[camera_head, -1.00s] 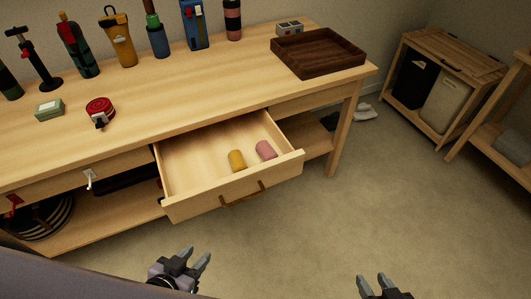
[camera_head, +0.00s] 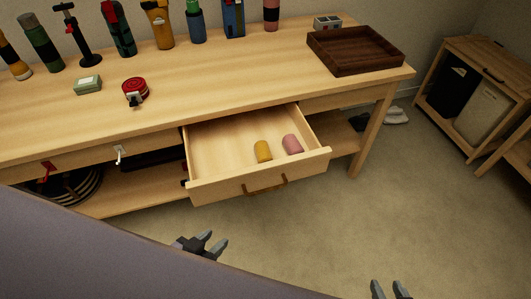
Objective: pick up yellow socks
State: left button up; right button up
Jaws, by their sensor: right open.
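The yellow socks (camera_head: 263,151), a small rolled bundle, lie in the open wooden drawer (camera_head: 258,182), toward its front. A pink rolled bundle (camera_head: 292,144) lies just to their right. My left gripper (camera_head: 212,244) is below and in front of the drawer, apart from it, its two fingers spread with nothing between them. Part of it is hidden behind a grey-purple surface at the lower left. My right gripper (camera_head: 391,290) is at the bottom edge, right of the drawer, open and empty; only its fingertips show.
The wooden workbench (camera_head: 250,88) carries a dark wooden tray (camera_head: 355,65), a red tape measure (camera_head: 134,90), a green box (camera_head: 88,85) and several bottles and tools at the back. A wooden hamper (camera_head: 470,95) stands at the right. The floor (camera_head: 330,225) before the drawer is clear.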

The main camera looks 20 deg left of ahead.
aim_at(263, 154)
jog(key=z, duration=0.85)
jog(key=k+j+z, duration=0.1)
jog(key=z, duration=0.35)
jog(key=k+j+z, duration=0.1)
jog(key=z, duration=0.3)
jog(key=k+j, duration=0.95)
jog(key=i+j, duration=0.4)
jog(key=j, duration=0.1)
